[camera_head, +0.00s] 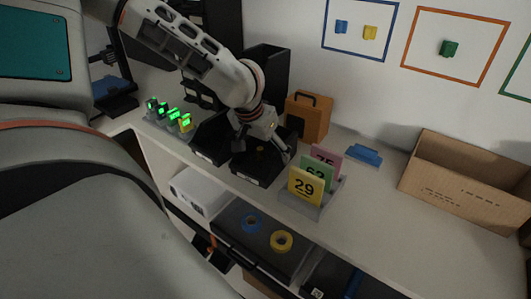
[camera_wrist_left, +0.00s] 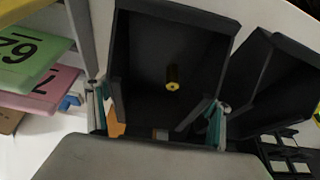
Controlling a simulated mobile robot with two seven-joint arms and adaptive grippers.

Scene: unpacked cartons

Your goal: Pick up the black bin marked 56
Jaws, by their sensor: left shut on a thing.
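My left gripper (camera_head: 262,150) reaches down to a black bin (camera_head: 252,174) on the shelf top. In the left wrist view its two teal-padded fingers (camera_wrist_left: 158,118) are at opposite sides of this bin (camera_wrist_left: 150,50), shut on it. A small brass-coloured cylinder (camera_wrist_left: 172,78) lies inside the bin. The bin's front label is too small to read, so I cannot confirm 56. A second black bin (camera_head: 203,152) stands just left of it, and also shows at the right of the left wrist view (camera_wrist_left: 270,80). My right gripper is in neither view.
Number cards, with a yellow 29 (camera_head: 304,186) in front, stand in a grey holder close right of the held bin. An orange case (camera_head: 308,118) is behind. A blue block (camera_head: 365,154) and an open carton (camera_head: 470,175) lie farther right. The front-right shelf top is clear.

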